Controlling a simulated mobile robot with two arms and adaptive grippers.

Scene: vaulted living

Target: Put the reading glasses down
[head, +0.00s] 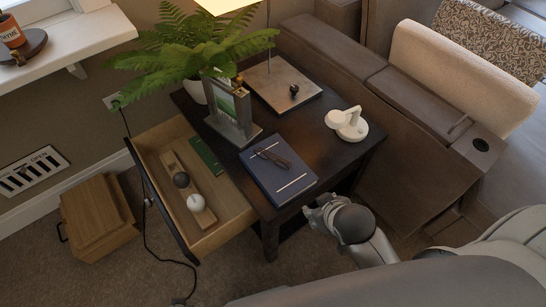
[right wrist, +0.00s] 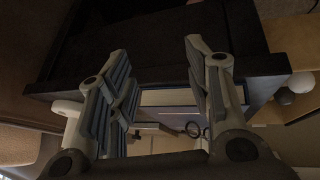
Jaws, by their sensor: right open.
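The dark reading glasses (head: 272,157) lie on a blue book (head: 286,186) on the dark side table (head: 335,163). My right gripper (head: 322,207) is beside the table's front right edge, apart from the glasses and empty. In the right wrist view its two fingers (right wrist: 163,85) stand wide apart, facing the table edge (right wrist: 190,82). Beyond them, a thin dark shape with a round loop looks like the glasses (right wrist: 192,129), next to the pale book edge (right wrist: 168,98). My left gripper is not in view.
The table's drawer (head: 222,225) is pulled out, with a dark ball (head: 181,180) and a white ball (head: 195,202) inside. A white stand (head: 347,123), a picture frame (head: 230,110), a lamp base (head: 275,82) and a fern (head: 195,55) crowd the table. A brown sofa (head: 400,160) adjoins it.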

